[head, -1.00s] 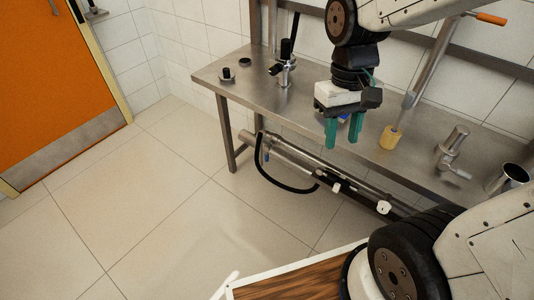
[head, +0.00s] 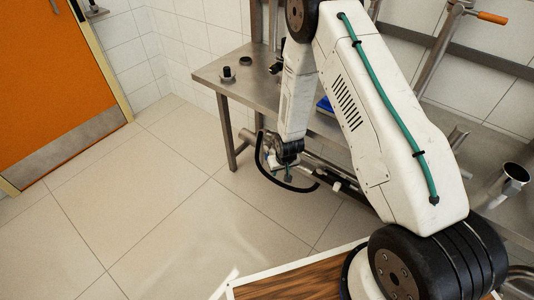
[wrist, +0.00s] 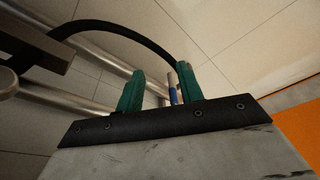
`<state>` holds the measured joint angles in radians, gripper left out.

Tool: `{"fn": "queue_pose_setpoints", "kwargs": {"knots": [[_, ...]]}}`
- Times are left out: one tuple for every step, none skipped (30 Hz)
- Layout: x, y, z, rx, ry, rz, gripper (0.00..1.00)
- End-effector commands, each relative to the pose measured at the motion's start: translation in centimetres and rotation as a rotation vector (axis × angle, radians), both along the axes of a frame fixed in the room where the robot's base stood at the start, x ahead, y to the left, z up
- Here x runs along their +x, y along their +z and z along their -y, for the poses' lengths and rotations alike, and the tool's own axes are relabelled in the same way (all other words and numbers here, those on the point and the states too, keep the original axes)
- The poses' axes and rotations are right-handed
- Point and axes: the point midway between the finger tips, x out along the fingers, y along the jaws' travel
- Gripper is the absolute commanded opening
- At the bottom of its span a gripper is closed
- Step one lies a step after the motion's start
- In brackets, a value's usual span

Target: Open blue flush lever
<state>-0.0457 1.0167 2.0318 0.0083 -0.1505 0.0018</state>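The blue flush lever (wrist: 173,95) shows in the wrist view as a small blue piece with a pale end, beside the right finger and within the gap between my fingers. I cannot tell how far beyond the fingertips it is. My gripper (wrist: 159,88) has two green fingers standing apart, with nothing held between them. In the head view my gripper (head: 278,168) is low in front of the table, at the left part of the pipe assembly (head: 316,168). There, the gripper and arm hide the lever.
A black hose (wrist: 125,29) arches past the fingers in the wrist view. A steel table (head: 220,79) stands above the pipes, with a blue object (head: 325,105) partly hidden behind my arm. Floor (head: 150,220) is clear at left.

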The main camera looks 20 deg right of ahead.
Motion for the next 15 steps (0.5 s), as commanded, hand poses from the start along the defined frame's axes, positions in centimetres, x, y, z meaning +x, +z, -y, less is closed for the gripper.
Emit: {"fn": "queue_pose_setpoints", "kwargs": {"knots": [[0.1,-3.1,-0.1,0.001,0.001,0.041,0.37],[0.4,-4.7,-0.1,0.002,0.001,0.076,0.37],[0.8,-6.6,-0.2,0.004,0.002,0.129,0.37],[1.1,-8.1,-0.2,0.006,0.002,0.17,0.37],[1.3,-9.4,-0.3,0.007,0.002,0.214,0.37],[1.7,-11.1,-0.3,0.009,0.003,0.278,0.37],[1.9,-12.3,-0.3,0.011,0.003,0.329,0.37],[2.1,-13.3,-0.4,0.013,0.003,0.386,0.37],[2.5,-14.5,-0.4,0.016,0.003,0.47,0.37],[2.9,-15.0,-0.4,0.018,0.003,0.538,0.37],[3.3,-15.2,-0.5,0.021,0.003,0.607,0.37],[3.9,-15.2,-0.5,0.025,0.003,0.699,0.37],[4.4,-14.9,-0.5,0.027,0.003,0.769,0.37],[4.9,-14.4,-0.6,0.03,0.003,0.836,0.37],[5.5,-13.4,-0.6,0.033,0.003,0.922,0.37]]}}
